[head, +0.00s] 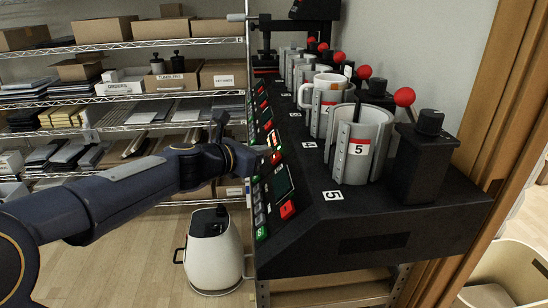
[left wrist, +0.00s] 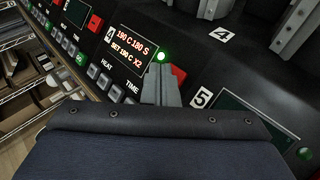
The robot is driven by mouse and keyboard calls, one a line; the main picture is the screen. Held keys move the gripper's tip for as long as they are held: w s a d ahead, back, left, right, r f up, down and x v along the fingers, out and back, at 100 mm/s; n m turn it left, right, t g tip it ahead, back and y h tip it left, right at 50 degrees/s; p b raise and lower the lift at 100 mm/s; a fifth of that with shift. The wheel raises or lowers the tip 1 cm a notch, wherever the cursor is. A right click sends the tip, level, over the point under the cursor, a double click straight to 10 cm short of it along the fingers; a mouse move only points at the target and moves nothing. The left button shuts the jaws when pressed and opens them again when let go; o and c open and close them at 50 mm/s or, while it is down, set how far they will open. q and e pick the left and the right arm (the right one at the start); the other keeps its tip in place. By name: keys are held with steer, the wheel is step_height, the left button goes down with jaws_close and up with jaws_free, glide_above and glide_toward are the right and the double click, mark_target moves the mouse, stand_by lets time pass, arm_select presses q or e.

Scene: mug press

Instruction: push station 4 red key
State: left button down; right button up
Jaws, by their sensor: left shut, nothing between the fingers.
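The station 4 panel has a lit display (left wrist: 130,42) reading 190 C 180 S, SET 190 C X2, with a glowing green light (left wrist: 162,57) at its corner. The station 4 red key (left wrist: 179,75) is right of that light, partly hidden by my fingers; it also shows in the head view (head: 276,157). My left gripper (left wrist: 160,70) is shut and empty, its tips just beside the red key. I cannot tell whether they touch it. In the head view my left gripper (head: 257,161) reaches the station 4 panel from the left. My right gripper is out of view.
Station 5 has a dark display (head: 283,181), its own red key (head: 288,209) and an empty grey holder (head: 362,145). A white mug (head: 326,92) sits in the station 4 holder. Shelves with boxes (head: 105,30) stand behind.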

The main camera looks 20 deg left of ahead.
arm_select(q)
steer(key=shift+w+d+f+b, duration=0.25)
steer(key=shift+d+f+b, duration=0.05)
steer(key=shift+d+f, duration=0.15)
stand_by(0.8)
steer(key=shift+a+r, duration=0.1)
steer(key=shift+r, duration=0.05)
steer(key=shift+s+a+r+p, duration=0.35)
steer(key=shift+a+r+p, duration=0.2)
steer(key=shift+p, duration=0.15)
steer(key=s+a+r+p, duration=0.1)
steer(key=a+r+p, duration=0.1)
steer(key=s+a+r+p, duration=0.1)
steer(key=r+p, duration=0.1)
steer(key=shift+s+a, duration=0.15)
steer(key=shift+a, duration=0.2)
stand_by(0.6)
